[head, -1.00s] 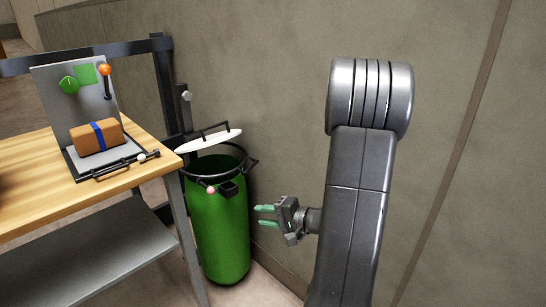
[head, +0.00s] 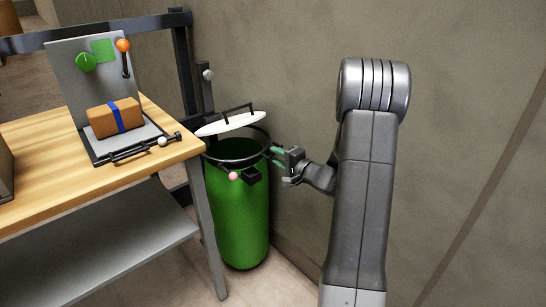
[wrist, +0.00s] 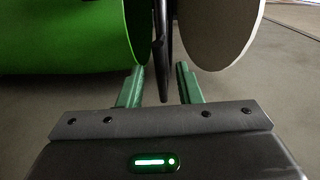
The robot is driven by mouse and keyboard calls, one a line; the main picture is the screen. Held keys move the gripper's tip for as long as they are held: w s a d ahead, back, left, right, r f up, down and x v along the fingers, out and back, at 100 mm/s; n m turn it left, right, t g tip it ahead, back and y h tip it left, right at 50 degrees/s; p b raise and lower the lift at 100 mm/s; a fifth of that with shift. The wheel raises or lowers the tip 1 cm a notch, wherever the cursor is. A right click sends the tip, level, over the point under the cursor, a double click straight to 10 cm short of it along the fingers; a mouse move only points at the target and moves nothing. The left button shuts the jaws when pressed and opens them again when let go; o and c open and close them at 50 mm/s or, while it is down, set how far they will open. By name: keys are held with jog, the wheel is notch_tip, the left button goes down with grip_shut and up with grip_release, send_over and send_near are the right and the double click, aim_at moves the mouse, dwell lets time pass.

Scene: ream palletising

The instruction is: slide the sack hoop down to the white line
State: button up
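The sack hoop (head: 268,142) is a black ring at the top of the green sack (head: 240,225), below a white round lid (head: 232,124). My gripper (head: 277,155) is at the hoop's right side, its green fingers pointing left. In the wrist view, my gripper (wrist: 160,72) is open, with the dark hoop bar (wrist: 163,50) between its fingers and gaps on both sides. The green sack (wrist: 70,35) is on the left there and the white lid (wrist: 220,30) on the right. I cannot make out a white line on the sack.
A wooden table (head: 40,150) stands left of the sack, with a brown parcel (head: 115,118) on a scale-like stand. A dark post (head: 206,100) rises behind the sack. The wall (head: 290,60) is close behind; floor lies clear at the right.

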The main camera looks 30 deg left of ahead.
jog(key=shift+x, duration=1.35)
grip_shut()
notch_tip(320, 180, down, 2)
jog(key=b, duration=0.3)
jog(key=shift+b, duration=0.35)
grip_release()
jog(key=shift+r, duration=0.1)
